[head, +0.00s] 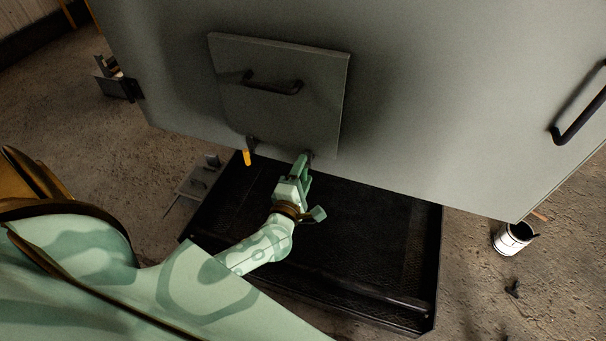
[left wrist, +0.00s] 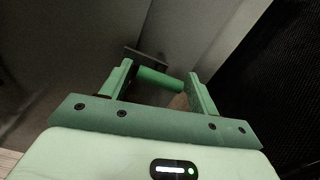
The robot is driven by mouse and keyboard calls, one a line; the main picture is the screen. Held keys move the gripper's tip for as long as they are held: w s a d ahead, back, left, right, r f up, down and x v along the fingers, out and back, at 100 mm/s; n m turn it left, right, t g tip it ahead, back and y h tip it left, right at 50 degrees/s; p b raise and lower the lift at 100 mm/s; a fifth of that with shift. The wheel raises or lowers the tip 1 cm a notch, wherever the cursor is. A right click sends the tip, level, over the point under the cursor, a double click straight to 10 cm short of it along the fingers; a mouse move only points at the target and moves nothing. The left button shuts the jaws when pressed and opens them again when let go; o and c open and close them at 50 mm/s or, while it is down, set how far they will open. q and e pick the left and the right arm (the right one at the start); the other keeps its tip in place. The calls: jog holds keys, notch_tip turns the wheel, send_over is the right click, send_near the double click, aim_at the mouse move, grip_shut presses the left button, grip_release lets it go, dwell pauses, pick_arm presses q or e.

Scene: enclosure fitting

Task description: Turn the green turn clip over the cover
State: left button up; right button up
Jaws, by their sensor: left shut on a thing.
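The cover (head: 285,118) is a grey square plate with a black bar handle, lying against the large grey cabinet face. My left gripper (head: 304,166) is at the cover's lower right corner. In the left wrist view its fingers (left wrist: 160,76) are shut on the green turn clip (left wrist: 160,83), a green cylindrical grip beside a dark flat piece. In the head view the gripper mostly hides the green clip, so I cannot tell how far it lies over the cover's edge. My right gripper is not in view.
A second clip with an orange grip (head: 247,157) hangs at the cover's lower left edge. A black mesh tray (head: 370,235) lies below the cabinet. A black handle (head: 580,118) is on the cabinet at right. A white can (head: 510,239) stands on the floor.

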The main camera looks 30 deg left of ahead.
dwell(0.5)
pick_arm(q)
jog(key=o, duration=0.9)
jog(key=shift+o, duration=0.2)
jog(key=shift+s, duration=0.1)
jog(key=b+v, duration=0.2)
jog(key=v, duration=1.4)
jog(key=shift+d, duration=0.2)
